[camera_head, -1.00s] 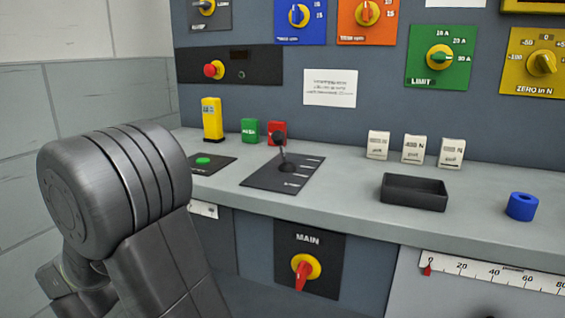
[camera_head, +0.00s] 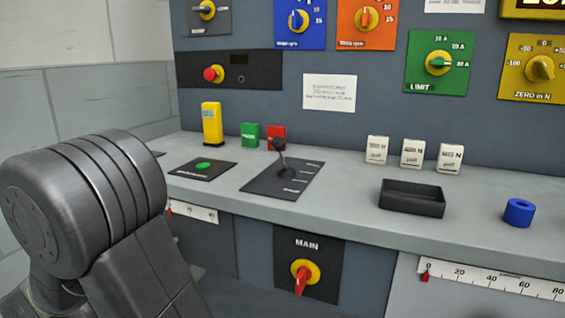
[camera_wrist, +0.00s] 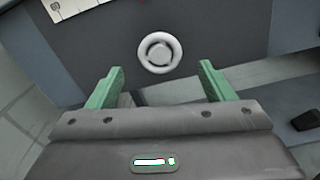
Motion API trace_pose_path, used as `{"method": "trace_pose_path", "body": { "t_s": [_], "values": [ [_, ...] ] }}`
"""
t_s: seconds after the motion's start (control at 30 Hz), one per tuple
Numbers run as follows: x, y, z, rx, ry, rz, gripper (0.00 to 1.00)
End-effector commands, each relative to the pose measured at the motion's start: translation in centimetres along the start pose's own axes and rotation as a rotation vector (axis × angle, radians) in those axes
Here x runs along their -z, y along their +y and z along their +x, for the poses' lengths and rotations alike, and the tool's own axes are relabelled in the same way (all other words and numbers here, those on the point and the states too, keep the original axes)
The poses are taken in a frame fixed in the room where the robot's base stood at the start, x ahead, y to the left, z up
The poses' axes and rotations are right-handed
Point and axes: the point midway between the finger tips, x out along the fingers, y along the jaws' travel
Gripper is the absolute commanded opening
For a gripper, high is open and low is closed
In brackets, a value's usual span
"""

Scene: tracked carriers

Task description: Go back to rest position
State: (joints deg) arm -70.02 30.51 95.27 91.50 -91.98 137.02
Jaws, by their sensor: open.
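My gripper (camera_wrist: 162,88) shows in the wrist view with its two green fingers spread apart and nothing between them. Beyond the fingers is a dark panel face with a round white ring-shaped knob (camera_wrist: 160,53), apart from the fingertips. In the head view my dark arm fills the lower left, and the gripper itself is not seen there.
A grey bench (camera_head: 330,212) runs along the control wall. A red MAIN switch (camera_head: 301,276) is on the front below.

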Motion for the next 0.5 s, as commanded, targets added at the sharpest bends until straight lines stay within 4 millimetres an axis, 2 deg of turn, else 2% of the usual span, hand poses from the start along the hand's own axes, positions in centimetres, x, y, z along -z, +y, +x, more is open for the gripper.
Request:
{"method": "trace_pose_path", "body": {
  "t_s": [0.1,0.4,0.43,0.5],
  "values": [
    [-0.1,0.1,-2.3,-0.004,0.001,-0.001,0.75],
    [-0.1,0.1,-7.1,-0.004,0.001,-0.001,0.75],
    [-0.1,0.0,-7.4,-0.002,0.0,-0.001,0.75],
    [0.2,-0.1,-5.7,0.005,0.0,0.001,0.75]
  ]
}}
